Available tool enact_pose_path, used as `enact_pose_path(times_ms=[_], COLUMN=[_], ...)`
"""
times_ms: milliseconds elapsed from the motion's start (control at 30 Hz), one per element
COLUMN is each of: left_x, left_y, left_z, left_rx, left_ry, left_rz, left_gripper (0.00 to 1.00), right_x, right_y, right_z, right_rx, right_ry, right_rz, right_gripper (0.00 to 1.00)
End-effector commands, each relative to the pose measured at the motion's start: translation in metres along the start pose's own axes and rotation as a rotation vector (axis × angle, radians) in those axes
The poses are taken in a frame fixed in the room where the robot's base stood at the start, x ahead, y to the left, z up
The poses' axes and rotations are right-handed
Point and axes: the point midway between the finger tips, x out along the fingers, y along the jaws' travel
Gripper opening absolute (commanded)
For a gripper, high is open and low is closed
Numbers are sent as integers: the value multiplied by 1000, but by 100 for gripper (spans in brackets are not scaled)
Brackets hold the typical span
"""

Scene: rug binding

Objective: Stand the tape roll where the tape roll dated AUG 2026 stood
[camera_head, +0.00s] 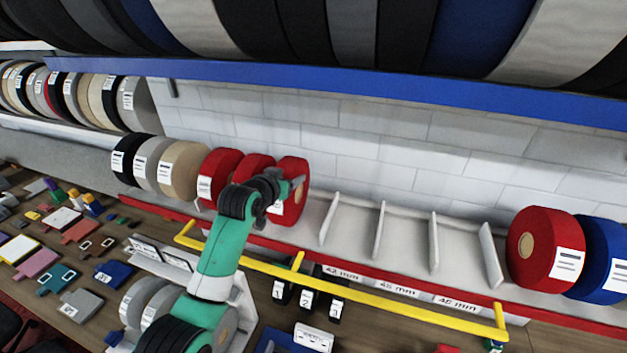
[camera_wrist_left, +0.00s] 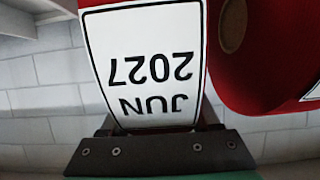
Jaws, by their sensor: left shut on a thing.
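My left gripper (camera_head: 284,192) is shut on a red tape roll (camera_head: 293,167) at the right end of a row of rolls on the shelf. In the left wrist view the label (camera_wrist_left: 148,65) in front of the gripper reads JUN 2027, upside down. Another red roll (camera_wrist_left: 262,60) shows close beside it there. Two more red rolls (camera_head: 218,168) (camera_head: 254,166) stand just left of the held one in the head view. I cannot tell whether the held roll touches the shelf. No AUG 2026 label is readable. My right gripper is not in view.
Empty slots between white dividers (camera_head: 379,230) lie right of the held roll. A red roll (camera_head: 526,246) and a blue roll (camera_head: 605,258) stand farther right. A yellow rail (camera_head: 390,288) runs along the front. A blue-edged shelf (camera_head: 330,78) with large rolls hangs above.

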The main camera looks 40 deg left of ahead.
Motion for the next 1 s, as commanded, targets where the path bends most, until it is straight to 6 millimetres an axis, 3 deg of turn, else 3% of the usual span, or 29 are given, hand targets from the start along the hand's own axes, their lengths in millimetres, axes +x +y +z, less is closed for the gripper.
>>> enact_pose_path(times_ms=[100,400,433,567,900,1000], left_x=[0,2,2,2,1,1], left_y=[-9,-8,-8,-8,-8,9], left_z=[7,9,11,11,8,4], left_rx=[-4,-4,-4,-3,-3,5], left_ry=[5,5,0,0,1,1], left_rz=[-11,-10,-10,-9,-9,12], left_gripper=[0,0,66,89,92,92], right_x=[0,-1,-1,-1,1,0], right_y=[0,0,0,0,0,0], right_z=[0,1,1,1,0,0], right_rx=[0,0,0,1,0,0], right_ry=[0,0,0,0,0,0], right_rz=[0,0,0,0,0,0], right_gripper=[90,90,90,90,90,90])
